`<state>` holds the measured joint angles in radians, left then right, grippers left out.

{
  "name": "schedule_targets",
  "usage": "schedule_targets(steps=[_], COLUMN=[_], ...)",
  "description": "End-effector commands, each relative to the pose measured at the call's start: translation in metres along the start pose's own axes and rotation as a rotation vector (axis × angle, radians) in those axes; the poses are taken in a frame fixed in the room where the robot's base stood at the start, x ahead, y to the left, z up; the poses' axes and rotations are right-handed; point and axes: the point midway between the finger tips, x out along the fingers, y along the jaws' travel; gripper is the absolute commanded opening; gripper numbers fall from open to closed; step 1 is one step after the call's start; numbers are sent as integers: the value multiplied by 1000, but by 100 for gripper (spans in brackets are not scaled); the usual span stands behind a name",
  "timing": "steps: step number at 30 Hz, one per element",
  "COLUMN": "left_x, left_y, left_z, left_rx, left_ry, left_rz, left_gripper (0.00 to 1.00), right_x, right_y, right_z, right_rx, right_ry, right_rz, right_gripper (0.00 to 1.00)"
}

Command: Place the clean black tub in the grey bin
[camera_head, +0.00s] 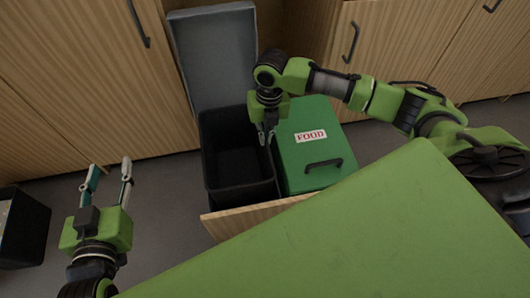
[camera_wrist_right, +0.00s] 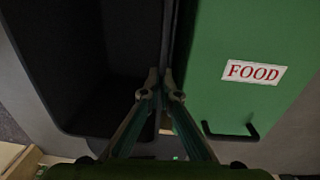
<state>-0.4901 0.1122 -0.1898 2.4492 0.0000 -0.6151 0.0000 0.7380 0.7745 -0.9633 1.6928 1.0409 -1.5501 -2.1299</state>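The grey bin (camera_head: 210,165) stands in the pulled-out drawer with its grey lid (camera_head: 215,55) raised. Its inside is dark, and I cannot make out a separate tub there. It also shows at the left of the right wrist view (camera_wrist_right: 95,130). My right gripper (camera_head: 266,138) points down at the seam between this bin and the green one. Its fingertips (camera_wrist_right: 161,76) are close together, and whether they hold an edge is unclear. My left gripper (camera_head: 109,168) is open and empty over the floor at the left. A black container (camera_head: 38,228) stands at the far left edge, partly cut off.
A green bin (camera_head: 300,130) with a shut lid, a FOOD label and a black handle (camera_head: 323,164) stands right beside the grey bin. A wooden drawer front (camera_head: 240,219) borders both. Wooden cupboards stand behind.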

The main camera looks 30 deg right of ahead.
Motion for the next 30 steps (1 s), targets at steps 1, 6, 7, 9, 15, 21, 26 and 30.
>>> schedule_targets(steps=[1,6,7,9,15,21,26,30], left_x=[2,0,-1,-3,-7,-22,-35,-38], left_y=[2,7,8,9,10,15,17,17], left_z=[-10,-51,-56,-67,-82,-114,-134,-139], left_rx=[-1,-4,-4,-5,-7,-12,-16,-17], left_ry=[58,243,268,315,387,562,670,694], left_rz=[4,15,17,19,23,33,39,40], left_gripper=[40,40,40,40,40,40,40,40], right_x=[10,31,33,38,46,67,78,79], right_y=[0,-1,-1,-1,-2,-3,-3,-4], right_z=[0,0,0,1,1,0,0,1], right_rx=[0,-1,-1,-1,0,0,-2,-2], right_ry=[0,0,-1,-2,-2,-1,-1,-2], right_rz=[1,2,2,2,2,3,2,2], right_gripper=[0,0,0,0,0,0,0,0])
